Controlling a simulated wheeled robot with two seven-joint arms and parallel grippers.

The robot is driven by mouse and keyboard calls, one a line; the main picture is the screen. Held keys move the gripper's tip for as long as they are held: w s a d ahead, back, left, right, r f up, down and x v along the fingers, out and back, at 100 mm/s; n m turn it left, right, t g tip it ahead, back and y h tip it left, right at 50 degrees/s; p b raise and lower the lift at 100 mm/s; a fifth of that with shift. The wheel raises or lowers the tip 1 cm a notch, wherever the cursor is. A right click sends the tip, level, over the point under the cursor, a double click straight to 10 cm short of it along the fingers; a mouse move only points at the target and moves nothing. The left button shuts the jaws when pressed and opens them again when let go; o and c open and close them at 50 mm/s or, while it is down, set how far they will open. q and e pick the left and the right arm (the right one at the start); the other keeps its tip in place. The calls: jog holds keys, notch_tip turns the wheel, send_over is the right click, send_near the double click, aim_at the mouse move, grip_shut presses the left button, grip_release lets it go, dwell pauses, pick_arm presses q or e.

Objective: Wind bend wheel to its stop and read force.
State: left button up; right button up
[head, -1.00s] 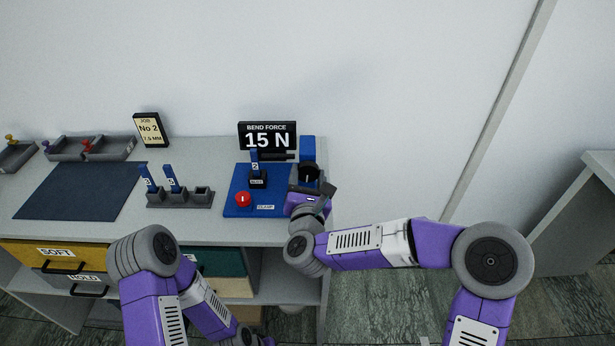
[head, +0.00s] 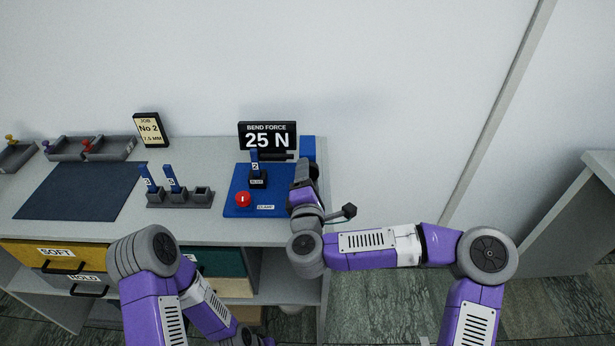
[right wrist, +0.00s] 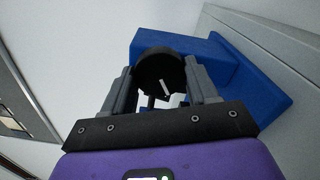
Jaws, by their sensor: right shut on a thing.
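The bend force display (head: 267,137) at the back of the bench reads 25 N. In front of it is the blue press base (head: 238,182) with a blue strip marked 2 (head: 254,160) upright in a black clamp block (head: 258,181) and a red button (head: 243,199). The black bend wheel (right wrist: 161,70) sits on a blue housing (right wrist: 222,66) in the right wrist view. My right gripper (right wrist: 163,90) is shut on the wheel, one finger on each side. In the head view my gripper hides the wheel. My left gripper is out of view; only its arm shows.
A grey rack (head: 180,200) holds strips marked 3 and 5, with one slot empty. A dark mat (head: 80,190), grey trays with colored pegs (head: 65,150) and a job card reading No 2, 7.5 MM (head: 150,129) are to the left. Drawers marked SOFT and HOLD (head: 50,257) are below.

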jog(key=shift+m, duration=2.2)
jog(key=o, duration=1.1)
jog(key=shift+c, duration=0.2)
jog(key=s+p, duration=0.1)
jog(key=s, duration=0.6)
jog(key=shift+s+p, duration=0.3)
